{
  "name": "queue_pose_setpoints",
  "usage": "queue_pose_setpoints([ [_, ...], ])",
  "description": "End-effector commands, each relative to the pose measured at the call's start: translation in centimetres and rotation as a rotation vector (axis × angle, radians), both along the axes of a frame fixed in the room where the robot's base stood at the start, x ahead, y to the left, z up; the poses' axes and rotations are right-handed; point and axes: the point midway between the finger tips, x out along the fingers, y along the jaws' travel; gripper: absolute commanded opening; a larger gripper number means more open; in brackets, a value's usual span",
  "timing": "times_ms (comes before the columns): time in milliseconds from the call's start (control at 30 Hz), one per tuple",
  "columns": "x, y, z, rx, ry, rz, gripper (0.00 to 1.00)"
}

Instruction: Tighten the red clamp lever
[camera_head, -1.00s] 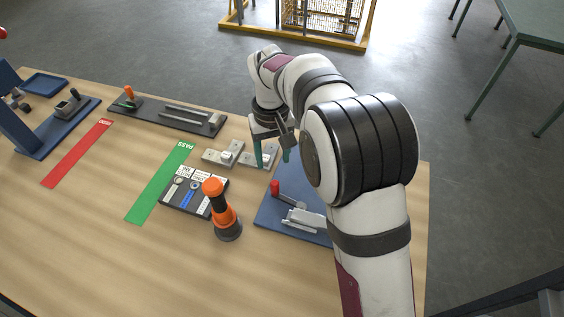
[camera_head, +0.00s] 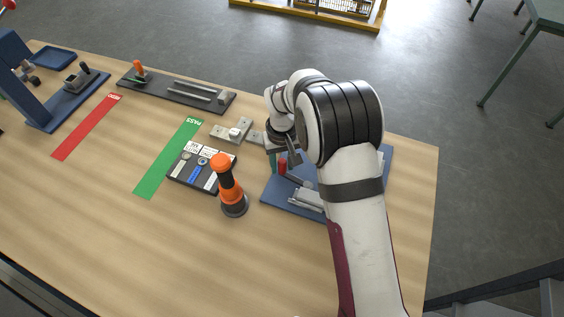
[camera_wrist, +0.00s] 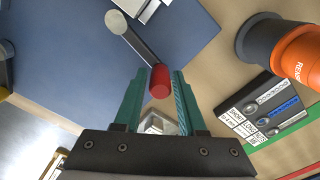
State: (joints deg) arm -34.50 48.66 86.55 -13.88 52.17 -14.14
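The red clamp lever (camera_head: 282,167) has a red grip on a dark arm and sits on the blue clamp plate (camera_head: 273,199). In the wrist view its red grip (camera_wrist: 160,80) stands between my two green fingers, and its dark arm runs up and left to a round pale pivot (camera_wrist: 116,21). My gripper (camera_head: 277,163) is low over the plate, close to the red grip. In the wrist view my gripper (camera_wrist: 155,90) is open, with small gaps beside the grip. Part of the plate is hidden behind my arm in the head view.
An orange and black tool (camera_head: 228,186) stands upright left of the plate; it also shows in the wrist view (camera_wrist: 290,50). A black tray of labelled parts (camera_head: 200,168) lies beyond it. Grey metal blocks (camera_head: 231,131) are behind. Bare table lies in front.

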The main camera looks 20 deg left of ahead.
Motion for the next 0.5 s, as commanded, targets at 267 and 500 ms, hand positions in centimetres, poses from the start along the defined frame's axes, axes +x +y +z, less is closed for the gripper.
queue_pose_setpoints([
  [267, 0.01, -0.01, 0.03, 0.000, 0.000, 0.000, 0.00],
  [500, 0.01, -0.01, 0.05, 0.000, 0.000, 0.000, 0.00],
])
